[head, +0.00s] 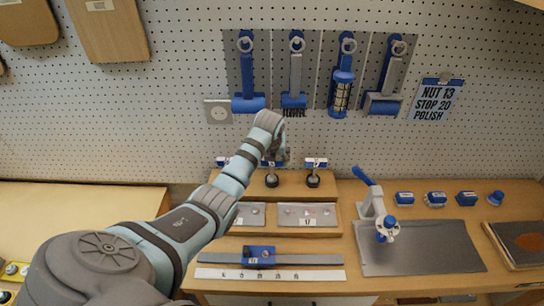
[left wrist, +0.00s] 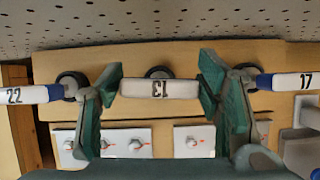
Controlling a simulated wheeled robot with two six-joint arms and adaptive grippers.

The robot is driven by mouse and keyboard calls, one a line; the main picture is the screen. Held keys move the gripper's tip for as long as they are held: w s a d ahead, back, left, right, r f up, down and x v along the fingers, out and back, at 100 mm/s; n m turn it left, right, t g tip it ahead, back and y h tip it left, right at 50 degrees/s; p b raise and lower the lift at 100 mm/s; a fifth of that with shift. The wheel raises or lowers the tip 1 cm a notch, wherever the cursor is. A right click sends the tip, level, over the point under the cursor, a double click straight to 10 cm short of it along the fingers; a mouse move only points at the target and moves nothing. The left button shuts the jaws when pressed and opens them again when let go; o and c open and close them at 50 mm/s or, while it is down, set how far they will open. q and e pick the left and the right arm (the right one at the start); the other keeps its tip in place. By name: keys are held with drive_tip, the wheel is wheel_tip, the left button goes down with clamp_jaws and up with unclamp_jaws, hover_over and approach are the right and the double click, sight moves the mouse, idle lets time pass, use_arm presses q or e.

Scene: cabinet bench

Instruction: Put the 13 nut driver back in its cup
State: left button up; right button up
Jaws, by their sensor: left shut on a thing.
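The 13 nut driver (left wrist: 160,88) has a white T-handle, marked 13, lying between the green finger pads of my left gripper (left wrist: 160,92), which is shut on it. In the head view the gripper (head: 276,160) is above the back shelf and partly hides the handle. A black round cup (left wrist: 158,72) shows just behind the handle, and also below the gripper in the head view (head: 271,181). I cannot tell whether the shaft is in it. The 22 driver (left wrist: 30,95) is to the left and the 17 driver (left wrist: 295,82) to the right. My right gripper is not in view.
The 17 driver (head: 316,163) stands close by on the wooden shelf. Grey plates (head: 308,214) with nuts lie in front.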

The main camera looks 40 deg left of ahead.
use_arm(q)
drive_tip(key=o, duration=1.5)
drive_tip(key=shift+r, duration=0.1)
drive_tip(key=v, duration=1.2)
drive_tip(key=shift+s, duration=0.15)
